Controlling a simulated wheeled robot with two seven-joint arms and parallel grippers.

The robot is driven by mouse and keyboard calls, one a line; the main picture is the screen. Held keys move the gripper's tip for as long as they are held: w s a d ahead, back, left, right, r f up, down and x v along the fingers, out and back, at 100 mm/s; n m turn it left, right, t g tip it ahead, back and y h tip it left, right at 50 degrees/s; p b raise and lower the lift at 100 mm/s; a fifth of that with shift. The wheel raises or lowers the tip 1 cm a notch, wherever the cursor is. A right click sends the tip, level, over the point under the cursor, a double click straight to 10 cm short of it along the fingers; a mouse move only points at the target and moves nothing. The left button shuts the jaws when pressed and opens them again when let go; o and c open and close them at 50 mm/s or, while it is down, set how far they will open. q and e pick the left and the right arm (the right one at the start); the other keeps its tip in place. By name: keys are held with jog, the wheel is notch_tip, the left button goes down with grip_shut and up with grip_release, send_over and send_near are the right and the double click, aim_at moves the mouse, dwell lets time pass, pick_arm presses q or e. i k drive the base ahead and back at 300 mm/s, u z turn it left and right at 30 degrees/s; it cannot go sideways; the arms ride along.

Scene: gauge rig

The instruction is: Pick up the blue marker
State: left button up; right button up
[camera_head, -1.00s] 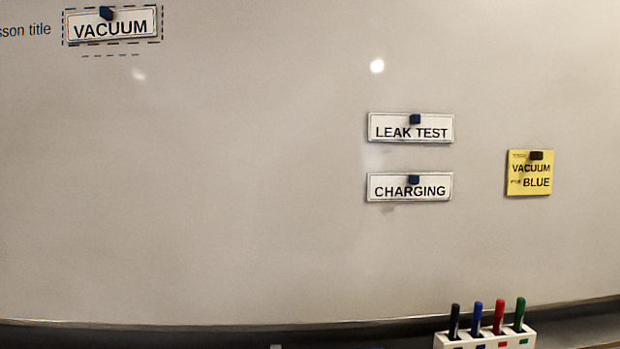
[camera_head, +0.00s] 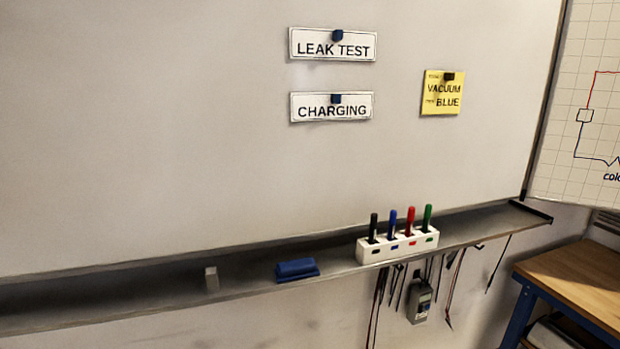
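The blue marker (camera_head: 392,223) stands upright in a white marker holder (camera_head: 366,256) on the ledge under the whiteboard. It is between a black marker (camera_head: 373,228) on its left and a red marker (camera_head: 410,221) on its right. A green marker (camera_head: 427,218) stands at the right end of the holder. The lower part of each marker is hidden in the holder. Neither of my grippers shows in the head view.
A blue eraser (camera_head: 297,269) and a small grey block (camera_head: 212,279) lie on the ledge (camera_head: 130,297) left of the holder. Cables and a grey meter (camera_head: 419,302) hang below the ledge. A wooden-topped table (camera_head: 575,275) stands at the right.

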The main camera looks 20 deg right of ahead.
aim_at(393, 213)
jog(key=k, duration=0.65)
jog(key=u, duration=0.65)
jog(key=i, duration=1.25)
jog(key=z, duration=0.75)
jog(key=i, duration=0.4)
jog(key=z, duration=0.4)
